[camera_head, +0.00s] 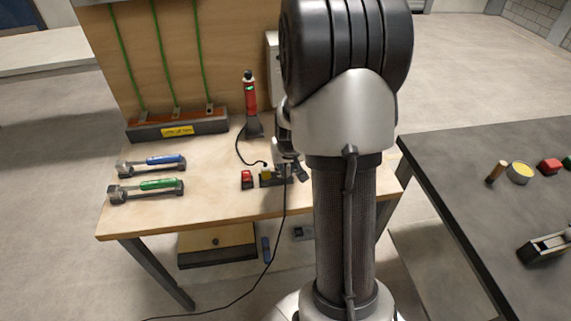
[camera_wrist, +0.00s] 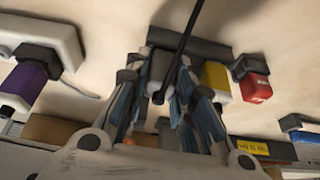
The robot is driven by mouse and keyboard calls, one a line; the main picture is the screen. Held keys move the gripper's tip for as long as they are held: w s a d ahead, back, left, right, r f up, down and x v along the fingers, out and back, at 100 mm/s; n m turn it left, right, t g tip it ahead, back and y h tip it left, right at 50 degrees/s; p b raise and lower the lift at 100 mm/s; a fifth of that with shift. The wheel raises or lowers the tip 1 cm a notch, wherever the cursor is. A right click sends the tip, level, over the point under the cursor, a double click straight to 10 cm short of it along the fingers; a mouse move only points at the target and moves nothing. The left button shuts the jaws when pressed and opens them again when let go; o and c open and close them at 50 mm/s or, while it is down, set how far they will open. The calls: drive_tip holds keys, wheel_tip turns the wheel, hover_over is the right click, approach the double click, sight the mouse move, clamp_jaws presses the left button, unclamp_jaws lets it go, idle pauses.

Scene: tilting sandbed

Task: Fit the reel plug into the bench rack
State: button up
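My gripper (camera_head: 286,170) is low over the workbench, at the right end of the dark bench rack (camera_head: 266,182). In the wrist view my gripper (camera_wrist: 160,82) has its two blue-padded fingers on either side of a small grey plug body (camera_wrist: 158,92), which looks like the reel plug. A black cable (camera_wrist: 186,36) crosses in front of it; in the head view a black cable (camera_head: 277,240) runs from the floor up to my gripper. The rack (camera_wrist: 205,47) lies just beyond the fingertips, and a yellow plug (camera_wrist: 215,77) sits at it. Whether the grey plug touches the rack is hidden.
Two wrenches lie left, blue-handled (camera_head: 165,160) and green-handled (camera_head: 158,184). A purple-bodied thing (camera_wrist: 24,82) is at wrist-view left.

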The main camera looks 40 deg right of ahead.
drive_tip(key=o, duration=0.5)
drive_tip(key=shift+o, duration=0.3)
drive_tip(key=o, duration=0.4)
drive_tip(key=shift+r+p, duration=3)
drive_tip(key=shift+r, duration=1.05)
